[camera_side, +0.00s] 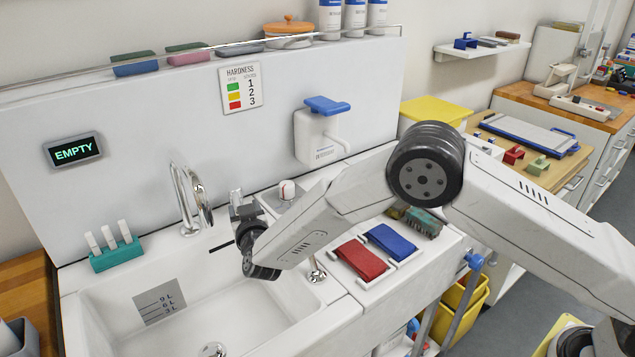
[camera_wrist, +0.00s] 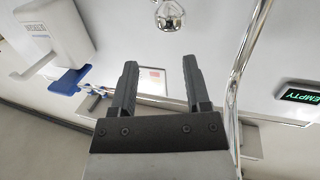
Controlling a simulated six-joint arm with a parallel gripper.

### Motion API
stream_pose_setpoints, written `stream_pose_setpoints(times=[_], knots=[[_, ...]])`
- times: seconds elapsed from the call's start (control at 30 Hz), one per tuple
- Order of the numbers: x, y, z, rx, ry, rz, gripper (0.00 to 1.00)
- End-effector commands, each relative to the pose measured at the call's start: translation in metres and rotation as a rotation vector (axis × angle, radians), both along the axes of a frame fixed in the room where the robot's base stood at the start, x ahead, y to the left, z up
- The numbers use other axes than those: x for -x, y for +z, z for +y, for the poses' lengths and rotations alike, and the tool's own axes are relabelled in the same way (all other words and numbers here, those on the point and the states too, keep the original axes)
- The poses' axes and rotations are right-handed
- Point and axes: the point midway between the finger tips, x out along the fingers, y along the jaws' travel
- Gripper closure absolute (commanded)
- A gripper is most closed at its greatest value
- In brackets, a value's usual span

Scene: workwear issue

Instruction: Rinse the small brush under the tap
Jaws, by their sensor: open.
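The chrome tap (camera_side: 190,200) rises at the back of the white sink (camera_side: 215,305) and has a curved spout. Its chrome pipe also crosses the right of the wrist view (camera_wrist: 243,80). My gripper (camera_side: 228,228) is over the back right of the sink, right of the tap. In the wrist view its two black fingers (camera_wrist: 160,75) are apart, with nothing between them. A teal, brush-like block (camera_side: 425,222) lies on the counter behind my arm, partly hidden by it. I cannot tell whether it is the small brush. No other brush shows clearly.
A red pad (camera_side: 359,260) and a blue pad (camera_side: 390,242) sit in white holders right of the sink. A teal rack (camera_side: 116,255) with white sticks stands on the left rim. A dispenser (camera_side: 318,138) with a blue lever is on the wall. A display (camera_side: 73,150) reads EMPTY.

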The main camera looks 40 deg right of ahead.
Motion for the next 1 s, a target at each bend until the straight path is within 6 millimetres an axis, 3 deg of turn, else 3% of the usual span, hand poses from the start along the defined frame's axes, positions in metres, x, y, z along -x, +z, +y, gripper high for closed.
stream_pose_setpoints(times=[0.1,0.3,0.67,1.0], knots=[[0.007,-0.020,0.013,0.063,-0.031,-0.016,0.39],[0.014,-0.033,0.021,0.119,-0.063,-0.031,0.39],[0.012,-0.034,0.020,0.124,-0.067,-0.033,0.39],[-0.013,-0.034,0.010,0.123,-0.068,-0.033,0.39]])
